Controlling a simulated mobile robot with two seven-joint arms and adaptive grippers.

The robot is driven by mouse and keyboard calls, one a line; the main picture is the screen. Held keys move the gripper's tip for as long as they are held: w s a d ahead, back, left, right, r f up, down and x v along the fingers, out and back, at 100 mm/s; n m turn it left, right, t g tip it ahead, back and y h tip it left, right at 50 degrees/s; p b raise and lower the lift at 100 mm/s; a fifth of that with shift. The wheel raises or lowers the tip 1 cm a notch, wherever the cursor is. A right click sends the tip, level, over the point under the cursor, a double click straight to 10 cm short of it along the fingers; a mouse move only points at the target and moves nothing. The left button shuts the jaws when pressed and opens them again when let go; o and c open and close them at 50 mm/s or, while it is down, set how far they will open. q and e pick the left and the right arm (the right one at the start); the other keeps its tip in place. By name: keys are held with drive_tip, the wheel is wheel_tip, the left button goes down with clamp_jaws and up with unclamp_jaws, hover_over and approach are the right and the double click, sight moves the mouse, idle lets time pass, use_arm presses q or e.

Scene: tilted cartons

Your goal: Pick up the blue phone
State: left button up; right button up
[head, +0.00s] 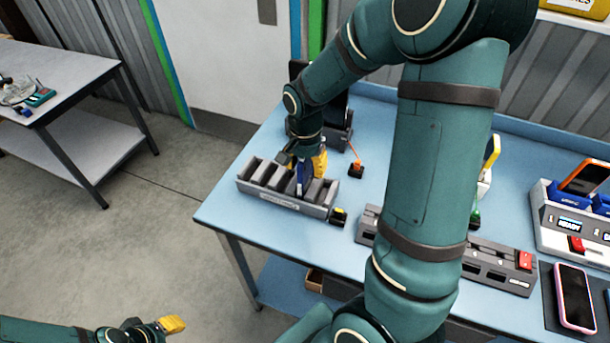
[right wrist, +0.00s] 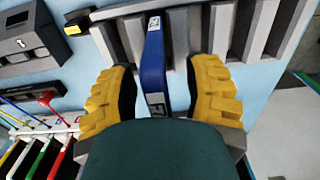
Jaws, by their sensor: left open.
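The blue phone (right wrist: 153,62) stands on edge in a slot of the grey slotted rack (head: 279,204), at the left end of the blue table. In the head view only a small blue part of the phone (head: 299,184) shows below my right gripper (head: 306,165). In the right wrist view the yellow fingertips of my right gripper (right wrist: 161,95) are on either side of the phone, with a gap on each side, so it is open. My left gripper (head: 165,326) is low at the bottom left, away from the table, open and empty.
A grey unit with a red switch (head: 525,261) and a pink-edged phone (head: 574,297) are to the right.

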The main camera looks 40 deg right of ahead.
clamp_jaws()
drive_tip(key=shift+r, duration=0.1)
wheel_tip(320, 180, up, 10)
drive_tip(key=shift+f+p, duration=0.1)
drive_tip(key=shift+p, duration=0.6)
drive_tip(key=shift+r+p, duration=0.7)
drive_tip(key=shift+r, duration=0.15)
idle(0.4)
wheel_tip(320, 180, up, 5)
drive_tip(key=p, duration=0.4)
drive_tip(key=shift+f, duration=0.1)
idle(0.4)
